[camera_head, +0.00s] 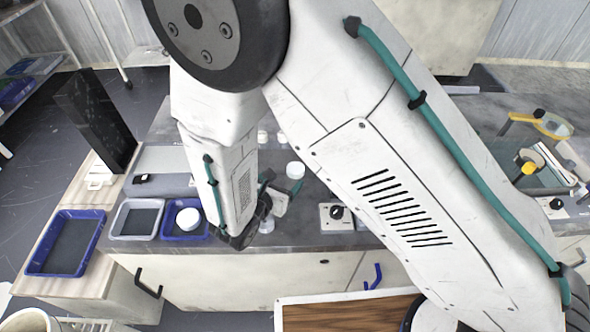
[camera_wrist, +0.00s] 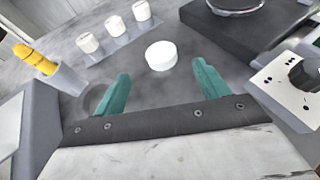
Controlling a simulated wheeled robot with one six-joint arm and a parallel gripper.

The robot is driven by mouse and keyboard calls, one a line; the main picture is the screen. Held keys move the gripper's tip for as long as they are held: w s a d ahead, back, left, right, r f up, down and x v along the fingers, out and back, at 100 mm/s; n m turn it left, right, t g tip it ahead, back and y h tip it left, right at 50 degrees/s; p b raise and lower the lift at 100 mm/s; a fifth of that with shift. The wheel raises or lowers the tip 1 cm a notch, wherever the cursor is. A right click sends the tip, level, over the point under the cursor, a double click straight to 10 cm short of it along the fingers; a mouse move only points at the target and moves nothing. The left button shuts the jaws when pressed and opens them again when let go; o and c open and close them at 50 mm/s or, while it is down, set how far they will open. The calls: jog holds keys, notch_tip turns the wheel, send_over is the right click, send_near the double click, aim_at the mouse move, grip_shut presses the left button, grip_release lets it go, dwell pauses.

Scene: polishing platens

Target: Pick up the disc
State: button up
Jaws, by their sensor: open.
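A white disc (camera_wrist: 161,55) lies on the grey worktop, just beyond and between my gripper's teal fingertips (camera_wrist: 162,72) in the wrist view. The fingers are spread apart with nothing between them, and the disc appears clear of both. In the head view a white round piece, likely this disc (camera_head: 296,169), shows beside my gripper (camera_head: 281,187), which my arm partly hides. Another white disc (camera_head: 188,218) lies in a small blue tray (camera_head: 171,235) at the left.
Several small white cylinders (camera_wrist: 114,27) stand in a row behind the disc. A yellow-topped holder (camera_wrist: 52,74) is on the left. A dark platen base (camera_wrist: 228,42) and a knobbed control box (camera_wrist: 290,90) are on the right. A grey tray (camera_head: 135,237) stands beside the blue one.

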aim_at(295, 169)
jog(key=x, duration=0.7)
jog(key=shift+w+d+f, duration=0.15)
jog(key=c, duration=1.1)
